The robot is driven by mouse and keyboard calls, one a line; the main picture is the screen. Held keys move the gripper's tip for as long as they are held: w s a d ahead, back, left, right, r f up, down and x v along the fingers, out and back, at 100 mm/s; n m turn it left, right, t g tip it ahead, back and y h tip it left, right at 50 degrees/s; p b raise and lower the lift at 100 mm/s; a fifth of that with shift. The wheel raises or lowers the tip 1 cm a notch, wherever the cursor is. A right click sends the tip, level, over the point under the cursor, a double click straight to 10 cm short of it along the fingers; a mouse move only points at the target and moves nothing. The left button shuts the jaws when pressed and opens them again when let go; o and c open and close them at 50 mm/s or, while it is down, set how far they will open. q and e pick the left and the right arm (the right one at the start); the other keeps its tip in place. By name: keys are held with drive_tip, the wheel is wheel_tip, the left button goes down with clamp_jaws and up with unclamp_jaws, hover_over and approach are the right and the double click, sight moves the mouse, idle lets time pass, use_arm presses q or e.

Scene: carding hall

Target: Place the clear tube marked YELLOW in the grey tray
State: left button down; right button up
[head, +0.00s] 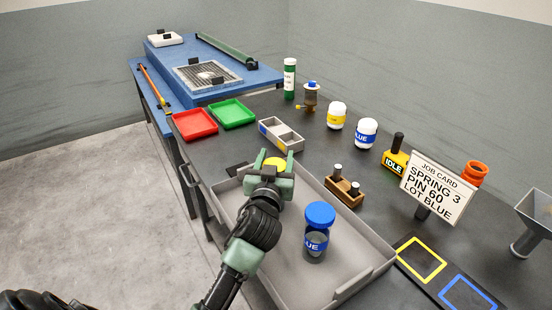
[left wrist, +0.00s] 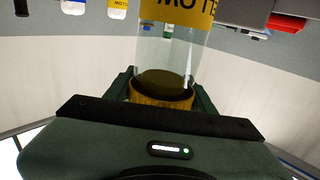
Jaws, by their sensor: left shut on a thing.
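My left gripper (head: 272,172) is shut on the clear tube marked YELLOW. In the head view only the tube's yellow cap (head: 275,163) shows between the fingers; the gripper hides the rest. In the left wrist view the clear tube (left wrist: 168,55) has a yellow label, seen upside down, and a yellow end at the jaws (left wrist: 162,98). The grey tray (head: 352,285) lies on the dark table, and the gripper is over its far left part. I cannot tell whether the tube touches the tray floor. A blue-capped clear tube marked BLUE (head: 318,232) stands upright in the tray. My right gripper is not in view.
A wooden block with pins (head: 345,190) and a grey divided box (head: 281,135) stand beyond the tray. Red (head: 195,124) and green (head: 232,113) trays sit farther back. A job card (head: 437,187) stands at right. The tray's middle floor is partly free.

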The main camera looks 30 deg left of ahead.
use_arm(q)
drive_tip(key=shift+f, duration=0.15)
drive_tip(key=c, duration=0.5)
unclamp_jaws()
drive_tip(key=shift+r, duration=0.3)
drive_tip(key=b+v, duration=0.2)
drive_tip(key=v, duration=1)
drive_tip(key=shift+f, duration=0.1)
